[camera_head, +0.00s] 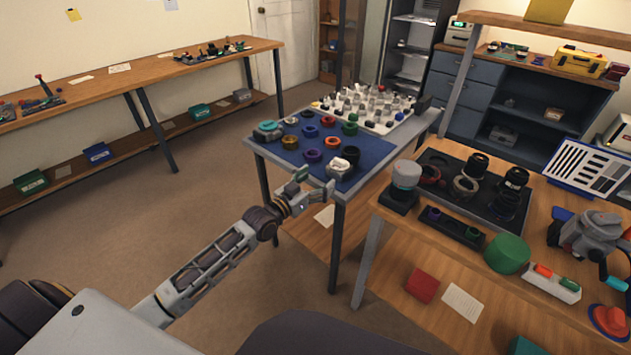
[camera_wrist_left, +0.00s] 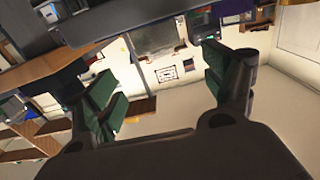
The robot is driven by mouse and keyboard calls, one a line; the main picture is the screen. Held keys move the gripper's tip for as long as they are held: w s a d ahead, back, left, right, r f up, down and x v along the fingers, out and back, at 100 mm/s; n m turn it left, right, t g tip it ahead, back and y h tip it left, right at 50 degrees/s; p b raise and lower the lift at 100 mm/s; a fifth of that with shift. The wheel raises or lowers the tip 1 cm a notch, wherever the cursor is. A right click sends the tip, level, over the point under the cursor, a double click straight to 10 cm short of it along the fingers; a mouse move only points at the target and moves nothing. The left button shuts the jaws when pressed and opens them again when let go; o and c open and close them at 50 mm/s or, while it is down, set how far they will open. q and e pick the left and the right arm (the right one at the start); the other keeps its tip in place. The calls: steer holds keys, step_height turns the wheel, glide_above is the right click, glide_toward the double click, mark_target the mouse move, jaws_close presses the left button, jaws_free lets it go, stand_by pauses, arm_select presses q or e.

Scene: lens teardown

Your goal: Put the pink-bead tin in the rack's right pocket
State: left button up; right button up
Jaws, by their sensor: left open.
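Several small round tins stand on the blue mat (camera_head: 376,151) of the middle table. I cannot tell which tin holds pink beads. My left gripper (camera_head: 315,186) is open at the near edge of the mat, close to the grey tin. In the left wrist view its fingers (camera_wrist_left: 160,88) are apart with nothing between them. My right gripper is out of view.
A white tray (camera_head: 398,118) with many small parts stands behind the mat. The right bench carries a dark tray with lens parts (camera_head: 470,198), a grey-topped device (camera_head: 403,185), a green round object (camera_head: 507,254) and a slotted white panel (camera_head: 588,166). The floor at left is clear.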

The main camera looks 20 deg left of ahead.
arm_select(q)
steer(key=shift+s+a, duration=0.1)
steer(key=shift+s, duration=0.15)
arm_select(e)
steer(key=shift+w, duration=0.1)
arm_select(q)
steer(key=shift+f, duration=0.1)
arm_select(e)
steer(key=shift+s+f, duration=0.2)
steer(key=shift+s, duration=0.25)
arm_select(q)
steer(key=s+f+n+g+y, duration=0.1)
steer(key=s+f+g+y, duration=0.3)
steer(key=f, duration=1)
steer(key=s+f+g, duration=0.3)
steer(key=s+f, duration=0.3)
steer(key=f, duration=0.7)
steer(key=s+d+f+g+y, duration=0.1)
steer(key=s+f+g, duration=0.6)
steer(key=s+f, duration=1.4)
steer(key=s+d, duration=0.1)
steer(key=s, duration=0.2)
steer(key=shift+s+f+n+g+y, duration=0.2)
steer(key=shift+n+g+y, duration=0.1)
steer(key=shift+g+y, duration=0.1)
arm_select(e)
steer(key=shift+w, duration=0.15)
arm_select(q)
steer(key=shift+o, duration=0.6)
